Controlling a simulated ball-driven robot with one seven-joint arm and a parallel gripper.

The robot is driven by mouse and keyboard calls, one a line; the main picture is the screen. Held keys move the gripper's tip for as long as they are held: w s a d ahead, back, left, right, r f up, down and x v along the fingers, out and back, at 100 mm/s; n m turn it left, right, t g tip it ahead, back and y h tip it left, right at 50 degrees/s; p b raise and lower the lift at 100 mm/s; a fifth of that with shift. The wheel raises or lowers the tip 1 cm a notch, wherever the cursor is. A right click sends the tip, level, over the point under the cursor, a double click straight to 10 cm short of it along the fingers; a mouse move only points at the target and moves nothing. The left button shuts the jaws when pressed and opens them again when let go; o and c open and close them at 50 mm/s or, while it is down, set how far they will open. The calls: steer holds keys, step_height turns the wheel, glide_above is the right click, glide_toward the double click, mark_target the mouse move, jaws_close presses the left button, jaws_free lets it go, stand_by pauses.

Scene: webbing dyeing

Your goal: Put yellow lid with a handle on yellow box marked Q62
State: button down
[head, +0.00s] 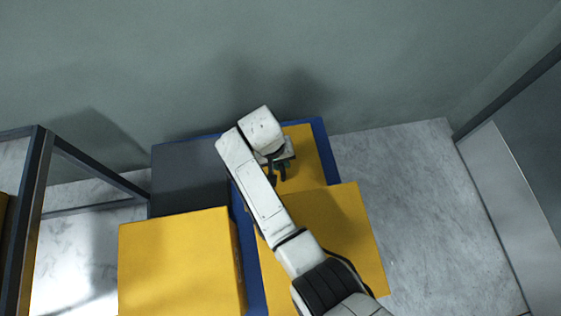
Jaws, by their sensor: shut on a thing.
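My gripper (278,174) points down at the yellow surface (309,150) at the back right of the group of boxes. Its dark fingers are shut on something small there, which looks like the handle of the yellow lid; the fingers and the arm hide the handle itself. Whether this lid rests on a box or hangs just above one cannot be told from this view. Another yellow box top (345,222) lies just in front, partly under my arm. No Q62 marking can be read on any yellow face.
A dark grey box (185,175) stands at the back left and a yellow box (178,262) at the front left. A blue base (322,140) shows around and between them. A metal frame (38,200) stands at the left. The floor (415,190) at the right is clear.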

steer(key=c, duration=1)
jaws_free()
steer(key=shift+f, duration=0.1)
